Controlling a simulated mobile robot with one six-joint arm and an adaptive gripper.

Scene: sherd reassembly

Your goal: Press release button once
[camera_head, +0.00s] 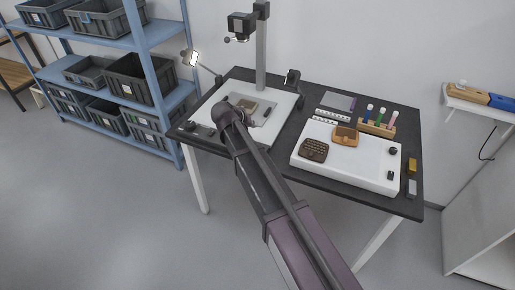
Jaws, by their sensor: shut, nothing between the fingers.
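My arm reaches from the bottom of the view to the white base board (205,123) of a copy stand on the dark table. My gripper (226,114) is at the arm's far end, over the front part of this board. It is shut and empty; the wrist largely hides its fingers. A small dark item (192,126) lies at the board's front left corner, left of my gripper. I cannot tell whether it is the release button. The camera (242,25) hangs on the stand's column (261,60). A brownish sherd (247,105) lies on a grey sheet below it.
Lamps stand left (193,58) and right (292,78) of the board. A white tray (345,170) to the right carries a dark brown sherd (313,150), an orange-brown piece (345,135) and black knobs. A rack of markers (377,126) is behind. A blue shelf (150,45) stands left.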

